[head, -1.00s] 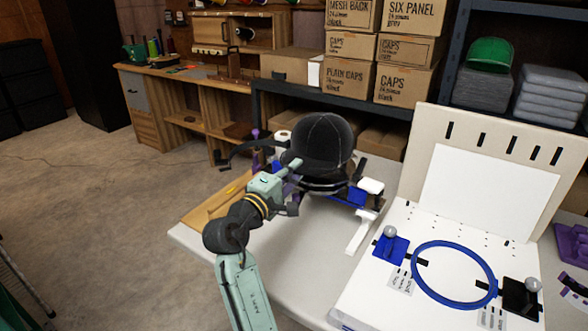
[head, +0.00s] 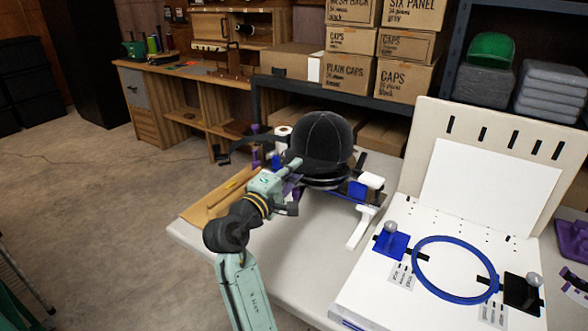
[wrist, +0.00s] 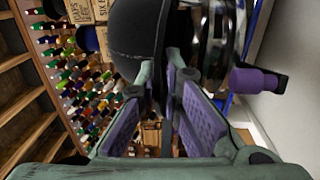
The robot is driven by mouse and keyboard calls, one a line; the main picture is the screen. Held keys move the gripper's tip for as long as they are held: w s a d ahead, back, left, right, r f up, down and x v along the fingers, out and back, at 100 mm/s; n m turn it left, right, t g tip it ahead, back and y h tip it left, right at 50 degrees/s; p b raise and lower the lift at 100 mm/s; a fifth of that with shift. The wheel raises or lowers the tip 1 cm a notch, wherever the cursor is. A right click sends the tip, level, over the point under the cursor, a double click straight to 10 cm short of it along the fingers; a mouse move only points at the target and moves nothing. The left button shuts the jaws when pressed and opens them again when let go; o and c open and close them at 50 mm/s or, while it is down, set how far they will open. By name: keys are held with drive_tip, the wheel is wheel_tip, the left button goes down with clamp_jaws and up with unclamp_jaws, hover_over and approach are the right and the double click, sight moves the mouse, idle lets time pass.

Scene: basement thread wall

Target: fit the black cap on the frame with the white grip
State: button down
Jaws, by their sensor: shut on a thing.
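The black cap (head: 322,140) sits crown up over a dark metal ring frame (head: 325,182) on the table. A white grip (head: 371,181) shows at the right beside blue parts. My gripper (head: 291,168) is at the left of the cap and shut on its lower edge. In the wrist view, the fingertips (wrist: 172,62) converge at the edge of the cap (wrist: 135,35), close to the shiny frame (wrist: 214,40). The fingers and ring hide part of the edge; I cannot tell how far the cap is seated.
A purple knob (wrist: 258,80) is close to the right finger in the wrist view. A black strap (head: 245,143) stretches left behind my gripper. A white board with a blue hoop (head: 413,270) stands at the right. Boxes (head: 348,75) line the shelf behind.

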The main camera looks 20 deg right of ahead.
drive_tip(key=shift+f+b, duration=0.35)
drive_tip(key=shift+f, duration=0.15)
drive_tip(key=shift+f+b, duration=0.4)
drive_tip(key=shift+f, duration=0.3)
idle(0.5)
drive_tip(key=c, duration=1.7)
unclamp_jaws()
